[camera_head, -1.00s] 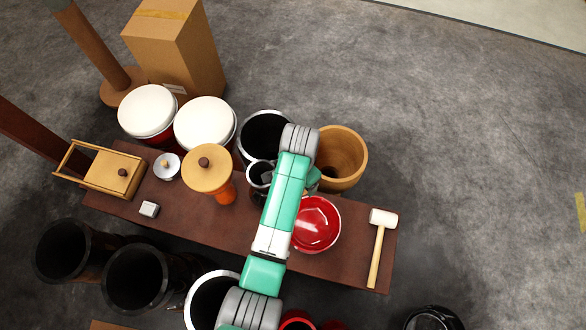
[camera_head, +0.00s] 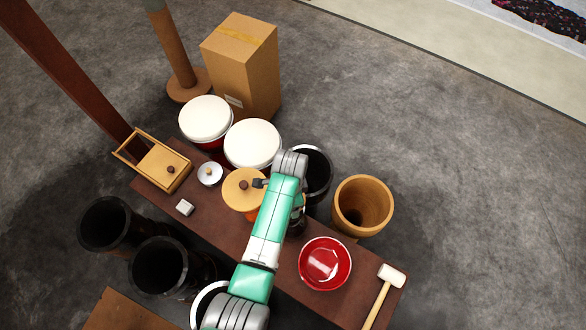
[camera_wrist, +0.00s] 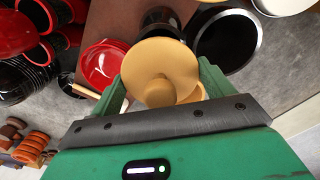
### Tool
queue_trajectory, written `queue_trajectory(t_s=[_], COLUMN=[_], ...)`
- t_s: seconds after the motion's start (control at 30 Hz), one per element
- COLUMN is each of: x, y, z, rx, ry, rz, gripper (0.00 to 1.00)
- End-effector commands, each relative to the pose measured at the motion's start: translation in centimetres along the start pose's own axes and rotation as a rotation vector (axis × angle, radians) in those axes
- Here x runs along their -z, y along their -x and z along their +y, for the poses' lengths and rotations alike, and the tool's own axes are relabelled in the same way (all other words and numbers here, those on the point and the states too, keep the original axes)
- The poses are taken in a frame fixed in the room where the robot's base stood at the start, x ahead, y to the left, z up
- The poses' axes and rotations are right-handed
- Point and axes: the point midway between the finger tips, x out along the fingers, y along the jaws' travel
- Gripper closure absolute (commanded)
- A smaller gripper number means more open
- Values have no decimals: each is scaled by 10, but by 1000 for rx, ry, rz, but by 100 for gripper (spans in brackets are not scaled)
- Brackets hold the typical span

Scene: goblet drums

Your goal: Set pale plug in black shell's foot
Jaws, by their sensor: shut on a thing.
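In the wrist view the pale plug (camera_wrist: 185,62), a round tan disc with a knob of the same colour facing the camera, sits between the green fingers of my gripper (camera_wrist: 163,84), which is shut on it. A smaller black shell (camera_head: 297,228) on the table is mostly hidden by my arm. Whether the plug touches anything beneath it cannot be told.
A red bowl (camera_head: 325,264) and a mallet (camera_head: 385,290) lie on the right of the table (camera_head: 222,228). A knobbed lid (camera_head: 236,195) on an orange drum stands beside my arm. A wooden pot (camera_head: 376,203) and white-topped drums (camera_head: 252,145) stand behind.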

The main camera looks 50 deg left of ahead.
Motion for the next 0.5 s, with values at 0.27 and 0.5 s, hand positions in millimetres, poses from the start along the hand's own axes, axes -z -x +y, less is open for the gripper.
queue_trajectory(t_s=[0.27,0.5], x=[0,0], y=[-39,-51], z=[0,0], rx=[0,1], ry=[0,0], rz=[0,0], gripper=[43,43])
